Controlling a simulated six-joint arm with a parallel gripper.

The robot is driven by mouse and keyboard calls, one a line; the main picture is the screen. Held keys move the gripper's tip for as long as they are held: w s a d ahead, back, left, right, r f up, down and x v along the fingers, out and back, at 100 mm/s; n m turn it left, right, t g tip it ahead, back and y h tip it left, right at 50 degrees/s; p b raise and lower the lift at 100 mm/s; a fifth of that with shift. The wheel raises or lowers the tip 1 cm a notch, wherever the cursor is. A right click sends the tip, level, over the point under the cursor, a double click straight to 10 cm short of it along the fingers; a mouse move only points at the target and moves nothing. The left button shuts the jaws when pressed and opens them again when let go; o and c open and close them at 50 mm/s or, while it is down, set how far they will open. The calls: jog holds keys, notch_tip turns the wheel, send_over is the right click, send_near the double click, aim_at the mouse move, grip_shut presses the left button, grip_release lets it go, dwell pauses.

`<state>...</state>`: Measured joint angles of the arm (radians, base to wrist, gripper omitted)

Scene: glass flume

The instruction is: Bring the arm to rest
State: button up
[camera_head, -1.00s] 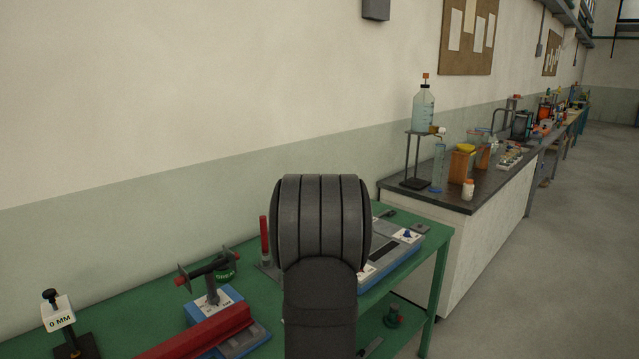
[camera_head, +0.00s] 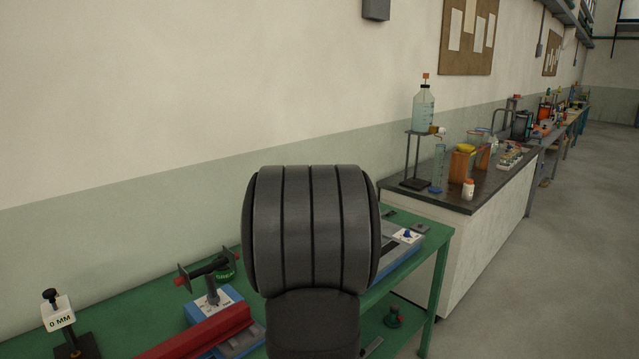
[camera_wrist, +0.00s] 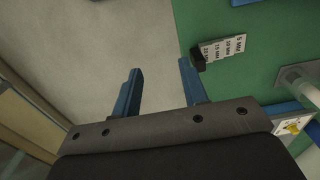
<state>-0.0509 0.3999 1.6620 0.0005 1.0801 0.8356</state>
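My gripper (camera_wrist: 158,72) shows in the wrist view with its two blue fingers apart and nothing between them. It is open over the pale floor beside the edge of the green bench (camera_wrist: 232,82). In the head view my ribbed dark arm fills the middle, in front of the green bench (camera_head: 110,318), and my gripper is hidden. My arm covers part of the blue-grey device (camera_head: 398,258) on the bench.
A stepped block marked in MM (camera_wrist: 222,48) lies near the right finger in the wrist view. A red bar (camera_head: 200,335), a blue-based stand (camera_head: 212,303) and a "0 MM" post (camera_head: 60,318) stand left on the bench. A dark-topped counter (camera_head: 450,188) with glassware stands behind right.

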jog(key=s+a+f, duration=0.3)
jog(key=s+a, duration=0.1)
jog(key=a, duration=0.4)
jog(key=shift+s+a+f, duration=0.2)
jog(key=shift+s+f, duration=0.05)
jog(key=shift+s, duration=0.05)
jog(key=shift+o, duration=0.2)
